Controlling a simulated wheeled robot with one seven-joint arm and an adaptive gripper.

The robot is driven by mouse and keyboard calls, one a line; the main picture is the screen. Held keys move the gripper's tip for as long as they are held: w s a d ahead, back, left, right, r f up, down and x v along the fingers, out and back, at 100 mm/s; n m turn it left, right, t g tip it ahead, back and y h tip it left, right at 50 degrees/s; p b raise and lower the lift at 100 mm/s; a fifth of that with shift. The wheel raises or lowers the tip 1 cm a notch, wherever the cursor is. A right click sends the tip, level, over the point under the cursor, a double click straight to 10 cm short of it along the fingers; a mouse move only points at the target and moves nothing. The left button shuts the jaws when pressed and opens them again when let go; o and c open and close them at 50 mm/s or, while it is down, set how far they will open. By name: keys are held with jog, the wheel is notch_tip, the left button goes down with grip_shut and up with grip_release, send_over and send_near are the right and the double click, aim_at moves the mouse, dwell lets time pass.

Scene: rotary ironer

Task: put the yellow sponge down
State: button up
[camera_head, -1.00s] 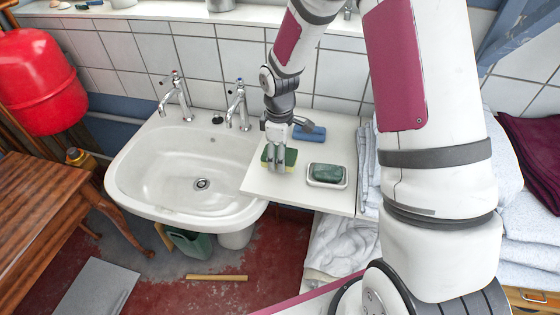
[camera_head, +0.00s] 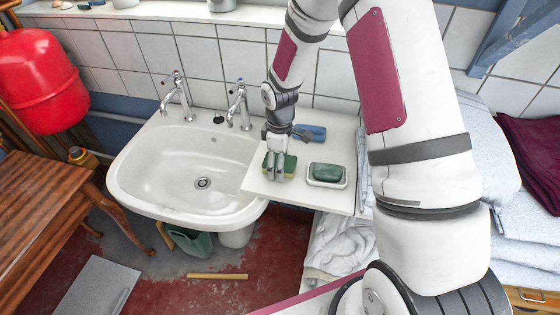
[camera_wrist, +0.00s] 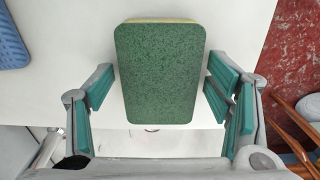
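The yellow sponge (camera_head: 289,166) has a dark green scouring side. In the wrist view it shows as a green face (camera_wrist: 160,75) with a thin yellow edge at the top. My gripper (camera_head: 276,178) points down over it, one finger at each side.
A soap dish (camera_head: 345,184) with a green bar (camera_head: 327,173) stands right of the sponge. A blue item (camera_head: 312,132) lies behind. The white sink (camera_head: 150,190) and two taps are at left. Folded cloths border the board at right. The board's front is clear.

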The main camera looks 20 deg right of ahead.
jog(key=s+r+m+t+h+b, duration=0.1)
jog(key=s+r+m, duration=0.3)
jog(key=r, duration=1)
jog(key=s+r+m+t, duration=0.1)
jog(key=s+r, duration=0.4)
jog(key=r, duration=0.8)
jog(key=s+r+m+t+y, duration=0.1)
jog(key=s+r+m+t, duration=0.2)
jog(key=s, duration=1.2)
notch_tip(320, 180, up, 4)
jog(key=m, duration=0.3)
jog(key=shift+o, duration=0.6)
